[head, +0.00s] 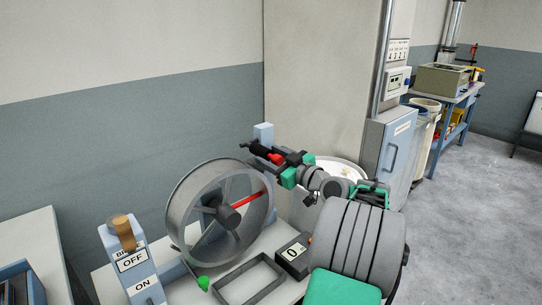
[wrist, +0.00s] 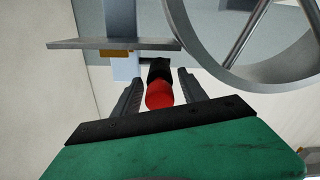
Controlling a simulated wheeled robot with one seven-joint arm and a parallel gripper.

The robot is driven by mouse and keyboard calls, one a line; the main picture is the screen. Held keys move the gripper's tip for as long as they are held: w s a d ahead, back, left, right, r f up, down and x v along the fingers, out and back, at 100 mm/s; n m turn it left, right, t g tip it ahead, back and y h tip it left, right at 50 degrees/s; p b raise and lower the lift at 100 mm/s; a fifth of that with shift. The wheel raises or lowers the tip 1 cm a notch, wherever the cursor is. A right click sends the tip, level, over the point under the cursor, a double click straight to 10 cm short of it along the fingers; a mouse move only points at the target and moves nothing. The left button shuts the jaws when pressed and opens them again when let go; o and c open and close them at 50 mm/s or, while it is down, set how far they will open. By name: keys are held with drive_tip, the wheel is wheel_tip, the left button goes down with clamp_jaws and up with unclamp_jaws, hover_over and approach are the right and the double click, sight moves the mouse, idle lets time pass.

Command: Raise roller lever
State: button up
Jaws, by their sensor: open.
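A lever with a red grip (wrist: 159,96) and a dark end (wrist: 160,70) lies between the fingers of my gripper (wrist: 160,80) in the wrist view. The fingers stand apart on both sides of it, with small visible gaps. In the head view the red grip (head: 277,159) shows beside my gripper (head: 263,151), close to a light blue post (head: 263,133) behind the wheel. The fingers hide part of the lever there, and I cannot tell its angle. No label for a roller lever is readable.
A large grey spoked wheel (head: 176,200) with one red spoke stands just left of my gripper. A brake post (head: 133,261) marked OFF and ON has a wooden knob (head: 122,228). A counter (head: 293,254) reads 0. In the wrist view a flat grey plate (wrist: 85,44) lies beyond the fingers.

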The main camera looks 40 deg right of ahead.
clamp_jaws()
idle(0.5)
idle(0.9)
